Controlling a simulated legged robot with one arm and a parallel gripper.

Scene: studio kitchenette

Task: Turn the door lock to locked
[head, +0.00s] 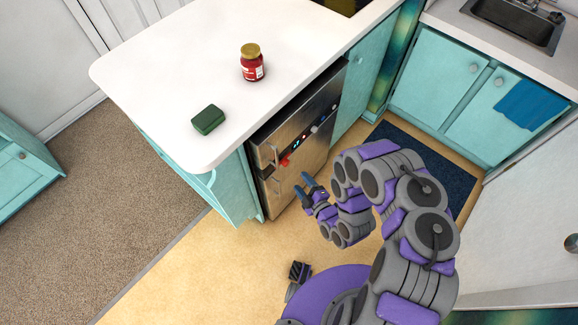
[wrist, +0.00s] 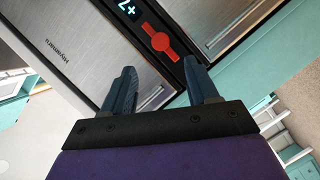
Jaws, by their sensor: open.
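The door lock is a red knob (wrist: 160,41) with a round middle and a bar through it, on the dark strip between steel doors in the wrist view. It shows small and red in the head view (head: 285,162) on the steel appliance (head: 300,140) under the counter. In the wrist view its bar slants from upper left to lower right. My gripper (head: 305,185) is open and empty in front of the appliance. In the wrist view my two blue fingers (wrist: 158,68) stand apart below the knob, with nothing between them. I cannot tell the exact gap to the knob.
A lit "+7" display (wrist: 128,8) is beside the knob. The white counter (head: 170,70) above holds a red jar (head: 252,66) and a green block (head: 208,120). A dark mat (head: 420,155) lies by the sink cabinets. Beige floor (head: 200,265) is clear at left.

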